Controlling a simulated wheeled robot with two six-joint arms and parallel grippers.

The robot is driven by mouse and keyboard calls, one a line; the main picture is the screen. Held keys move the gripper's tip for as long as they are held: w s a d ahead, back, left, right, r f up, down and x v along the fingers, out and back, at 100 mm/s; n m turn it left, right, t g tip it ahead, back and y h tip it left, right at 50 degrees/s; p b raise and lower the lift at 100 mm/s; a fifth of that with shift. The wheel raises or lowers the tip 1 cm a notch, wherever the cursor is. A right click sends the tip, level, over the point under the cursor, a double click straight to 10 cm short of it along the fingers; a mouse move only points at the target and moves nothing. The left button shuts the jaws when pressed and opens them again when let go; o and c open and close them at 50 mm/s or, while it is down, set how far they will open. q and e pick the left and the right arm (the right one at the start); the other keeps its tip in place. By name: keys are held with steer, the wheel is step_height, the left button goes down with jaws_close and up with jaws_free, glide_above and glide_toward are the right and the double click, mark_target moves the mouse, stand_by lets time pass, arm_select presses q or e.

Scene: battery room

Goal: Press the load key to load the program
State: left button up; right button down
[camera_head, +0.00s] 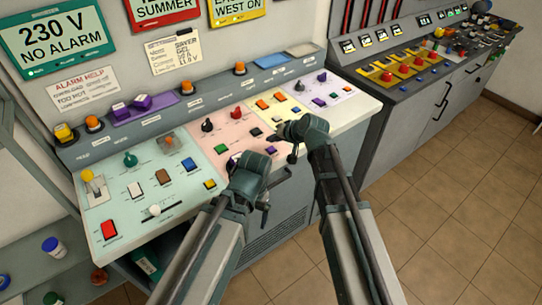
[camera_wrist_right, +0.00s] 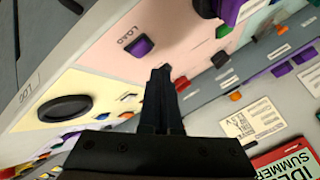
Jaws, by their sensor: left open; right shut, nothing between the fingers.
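The load key (camera_wrist_right: 139,46) is a purple key beside a "LOAD" label on the pink panel, in the right wrist view. In the head view my right gripper (camera_head: 284,139) hangs over the pink and yellow panels. My left gripper (camera_head: 274,188) is open and empty near the console's front edge.
A large black knob (camera_wrist_right: 65,107) sits on the yellow panel near the "LOG" label. The green panel (camera_head: 130,190) at the left carries a red switch (camera_head: 109,229) and a slider. Another console (camera_head: 405,75) stands at the right. Tiled floor (camera_head: 460,190) is clear there.

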mark_target(268, 147)
arm_select(q)
steer(key=shift+f+b, duration=0.4)
steer(key=shift+f, duration=0.45)
arm_select(e)
steer(key=shift+f, duration=0.85)
arm_select(q)
steer(key=shift+f, duration=0.1)
arm_select(e)
steer(key=shift+f, duration=0.1)
stand_by(0.3)
arm_select(q)
steer(key=shift+f+b, duration=0.25)
steer(key=shift+b, duration=0.15)
arm_select(e)
steer(key=shift+f, duration=0.25)
arm_select(q)
steer(key=shift+f+b, duration=0.45)
steer(key=shift+f, duration=0.05)
arm_select(e)
steer(key=shift+f, duration=0.5)
arm_select(q)
steer(key=shift+r, duration=0.1)
arm_select(e)
steer(key=shift+r, duration=0.15)
arm_select(q)
steer(key=shift+r+p, duration=0.8)
steer(key=shift+p, duration=0.1)
arm_select(e)
steer(key=shift+r, duration=0.75)
